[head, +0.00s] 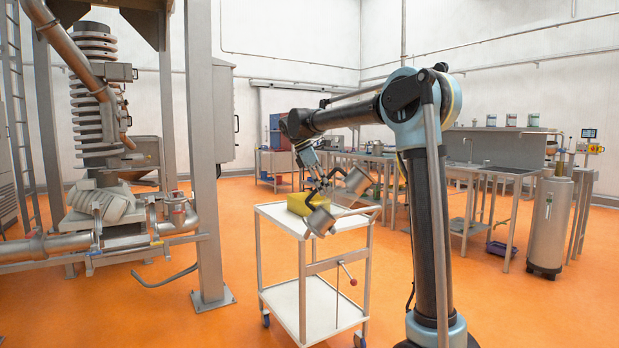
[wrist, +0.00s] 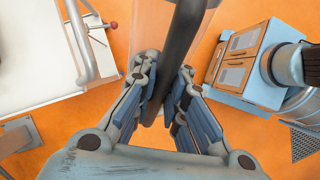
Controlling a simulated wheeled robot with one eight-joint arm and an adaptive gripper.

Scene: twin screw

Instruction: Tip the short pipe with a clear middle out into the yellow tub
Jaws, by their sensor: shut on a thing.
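My gripper (head: 326,190) is shut on the short pipe (head: 320,221) and holds it tilted in the air at the trolley's top. One metal end is low and to the left; the other is higher and to the right. The clear middle between them is mostly hidden by the fingers. In the wrist view, a dark bar runs between the fingers of my gripper (wrist: 168,110), and a faint see-through patch lies beside it. The yellow tub (head: 297,204) sits on the trolley's top shelf, just left of the pipe and partly behind it. Its inside cannot be seen.
The white trolley (head: 278,213) has a lower shelf and a rod with a red knob (head: 353,282) on its near side. A steel post (head: 210,180) stands to its left. Benches (head: 470,172) and a metal cylinder (head: 549,225) are on the right. Orange floor is open around the trolley.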

